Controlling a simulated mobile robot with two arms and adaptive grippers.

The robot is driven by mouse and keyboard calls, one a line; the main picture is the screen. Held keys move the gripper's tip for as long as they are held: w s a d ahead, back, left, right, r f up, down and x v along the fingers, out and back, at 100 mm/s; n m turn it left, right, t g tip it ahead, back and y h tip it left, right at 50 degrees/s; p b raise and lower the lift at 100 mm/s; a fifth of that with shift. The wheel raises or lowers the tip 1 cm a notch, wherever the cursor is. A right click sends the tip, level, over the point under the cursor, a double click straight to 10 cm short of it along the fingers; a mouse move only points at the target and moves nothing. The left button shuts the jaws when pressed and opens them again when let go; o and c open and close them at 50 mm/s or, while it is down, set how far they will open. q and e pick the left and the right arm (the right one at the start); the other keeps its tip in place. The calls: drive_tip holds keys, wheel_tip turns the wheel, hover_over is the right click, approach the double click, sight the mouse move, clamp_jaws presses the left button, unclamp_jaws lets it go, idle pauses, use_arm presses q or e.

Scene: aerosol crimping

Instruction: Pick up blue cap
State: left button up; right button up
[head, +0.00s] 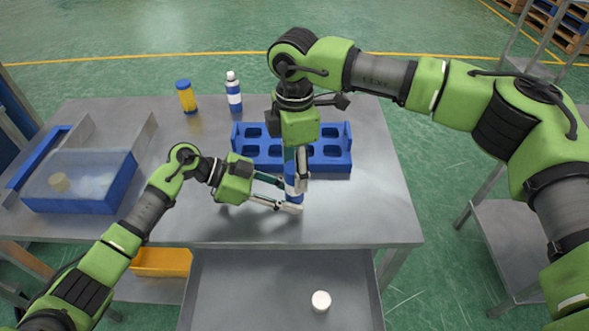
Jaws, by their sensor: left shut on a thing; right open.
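A blue-and-white can (293,187) stands at the front middle of the table. My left gripper (290,201) comes in from the left, low down, and is shut on this can. My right gripper (297,172) points straight down from above and is open, with its fingers at the can's upper part. The fingers hide the can's top, so I cannot tell whether a blue cap is on it. A yellow can with a blue cap (183,83) stands at the table's back left.
A blue-and-white bottle (233,92) with a white top stands at the back. A blue bin (75,207) with a see-through cover is at left. A white round piece (320,301) lies in the lower tray (240,300).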

drive_tip(key=c, duration=0.8)
drive_tip(key=shift+c, duration=0.3)
wheel_tip(320, 180, up, 10)
drive_tip(key=shift+r, duration=0.1)
wheel_tip(320, 180, up, 5)
hover_over(294, 167)
use_arm(q)
drive_tip(key=o, duration=1.3)
drive_tip(key=shift+o, duration=0.2)
